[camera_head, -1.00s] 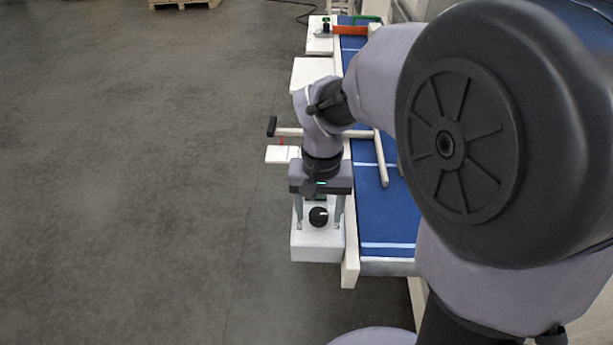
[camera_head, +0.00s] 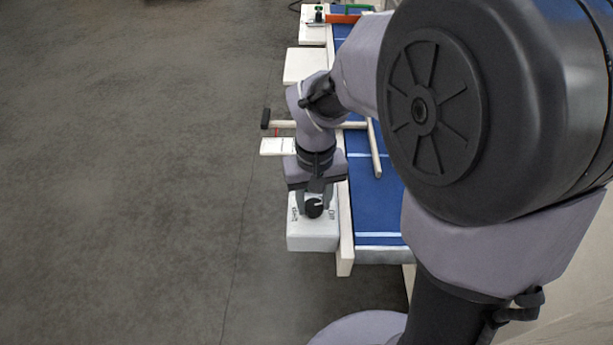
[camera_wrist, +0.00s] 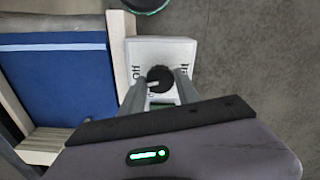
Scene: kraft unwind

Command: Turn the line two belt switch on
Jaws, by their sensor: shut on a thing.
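The belt switch is a white box (camera_head: 313,236) with a black round knob (camera_head: 314,208) on top, at the near end of the blue conveyor. The wrist view also shows the white box (camera_wrist: 160,49) and the knob (camera_wrist: 160,76). "Off" is printed left of the knob in the wrist view; the label at its right is partly hidden. The knob's white mark points left, toward "Off". My gripper (camera_head: 314,205) points down over the box and is shut on the knob, one finger at each side.
The blue belt (camera_head: 375,210) with its pale side rail (camera_head: 345,235) runs along the box's right. A pale bar with a black end (camera_head: 266,118) and white plates (camera_head: 277,146) lie beyond my gripper. Bare grey floor (camera_head: 130,200) is open at the left.

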